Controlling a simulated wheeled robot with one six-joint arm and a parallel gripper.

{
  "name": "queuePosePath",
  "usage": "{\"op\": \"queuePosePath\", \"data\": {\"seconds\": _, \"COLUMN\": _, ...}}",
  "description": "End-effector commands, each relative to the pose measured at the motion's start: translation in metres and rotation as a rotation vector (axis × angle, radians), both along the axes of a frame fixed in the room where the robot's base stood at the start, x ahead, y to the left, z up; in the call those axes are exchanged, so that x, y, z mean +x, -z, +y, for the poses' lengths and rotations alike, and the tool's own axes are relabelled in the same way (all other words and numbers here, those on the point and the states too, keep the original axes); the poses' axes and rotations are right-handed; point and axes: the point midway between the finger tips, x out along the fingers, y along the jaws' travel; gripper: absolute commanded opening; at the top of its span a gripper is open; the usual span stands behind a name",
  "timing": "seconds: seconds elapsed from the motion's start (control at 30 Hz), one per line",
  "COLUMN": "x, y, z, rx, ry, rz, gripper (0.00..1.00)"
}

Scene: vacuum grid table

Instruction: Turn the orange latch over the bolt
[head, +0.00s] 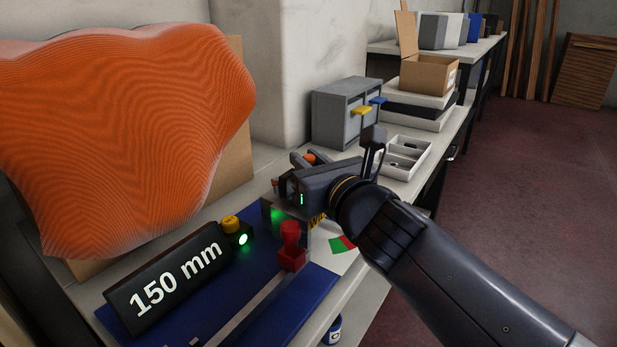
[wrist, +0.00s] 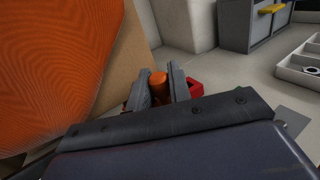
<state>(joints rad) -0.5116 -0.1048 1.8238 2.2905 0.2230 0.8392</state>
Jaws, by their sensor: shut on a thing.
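My gripper (wrist: 158,88) is shut on the orange latch (wrist: 160,84), which shows between its two grey fingers in the wrist view. In the head view my gripper (head: 298,172) is at the far end of the blue base, and a small bit of orange shows beside its fingers. I cannot make out the bolt; my gripper and wrist cover that area. How far the latch is turned cannot be told.
A large orange ribbed panel (head: 130,130) stands close on the left. A red clamp (head: 291,250), a yellow button (head: 231,223) with a green light and a "150 mm" sign (head: 170,280) are nearer. A grey cabinet (head: 343,115) and a white tray (head: 408,150) lie beyond.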

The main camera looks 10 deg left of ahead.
Motion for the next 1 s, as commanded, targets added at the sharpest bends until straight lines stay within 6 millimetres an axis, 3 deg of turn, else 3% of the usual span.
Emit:
{"op": "queuePosePath", "data": {"seconds": 0.67, "x": -0.0013, "y": -0.0007, "z": -0.0005, "rx": -0.001, "ry": 0.033, "rz": -0.001, "gripper": 0.0}}
{"op": "queuePosePath", "data": {"seconds": 0.7, "x": -0.0013, "y": -0.0007, "z": -0.0005, "rx": -0.001, "ry": 0.033, "rz": -0.001, "gripper": 0.21}}
{"op": "queuePosePath", "data": {"seconds": 0.9, "x": -0.0013, "y": -0.0005, "z": -0.0005, "rx": -0.001, "ry": 0.032, "rz": -0.001, "gripper": 0.37}}
{"op": "queuePosePath", "data": {"seconds": 1.0, "x": -0.0013, "y": -0.0004, "z": -0.0006, "rx": -0.001, "ry": 0.032, "rz": -0.001, "gripper": 0.38}}
